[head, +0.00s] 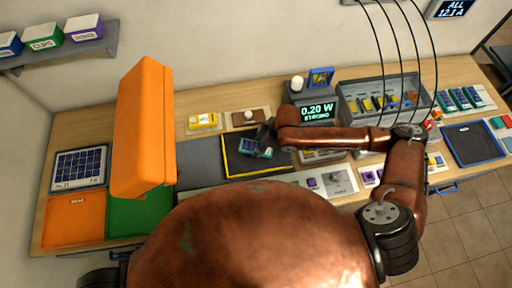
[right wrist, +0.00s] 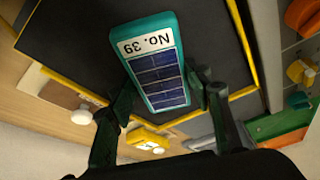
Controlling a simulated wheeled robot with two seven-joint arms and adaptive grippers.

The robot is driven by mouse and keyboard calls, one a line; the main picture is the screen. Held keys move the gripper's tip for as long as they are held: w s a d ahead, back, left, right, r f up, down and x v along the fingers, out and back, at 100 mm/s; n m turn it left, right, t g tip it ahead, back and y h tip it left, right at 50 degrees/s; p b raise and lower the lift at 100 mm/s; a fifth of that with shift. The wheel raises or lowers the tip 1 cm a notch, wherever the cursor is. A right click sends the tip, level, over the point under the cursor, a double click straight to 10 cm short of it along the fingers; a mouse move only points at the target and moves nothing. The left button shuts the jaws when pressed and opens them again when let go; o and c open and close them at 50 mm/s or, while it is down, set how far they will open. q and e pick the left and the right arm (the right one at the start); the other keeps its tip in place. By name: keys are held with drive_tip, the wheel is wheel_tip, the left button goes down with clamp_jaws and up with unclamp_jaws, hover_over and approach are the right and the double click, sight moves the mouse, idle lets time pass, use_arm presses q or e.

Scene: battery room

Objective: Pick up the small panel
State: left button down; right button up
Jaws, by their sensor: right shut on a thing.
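The small panel (right wrist: 156,62) has a teal frame, dark blue cells and a white label reading "No. 39". It sits between the two fingers of my right gripper (right wrist: 160,98), which is shut on it. In the head view the small panel (head: 247,146) shows at the right gripper (head: 262,144), over the black mat with a yellow border (head: 232,168). I cannot tell whether the panel still touches the mat. My left gripper is not in view.
A large orange block-shaped thing (head: 143,130) blocks part of the left side. A larger panel (head: 80,168) stands at the left, near orange (head: 72,222) and green mats. Behind are a display reading "0.20 W" (head: 318,111) and a grey bin (head: 345,92) of parts.

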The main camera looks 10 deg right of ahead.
drive_tip(key=c, duration=0.3)
drive_tip(key=shift+r, duration=0.15)
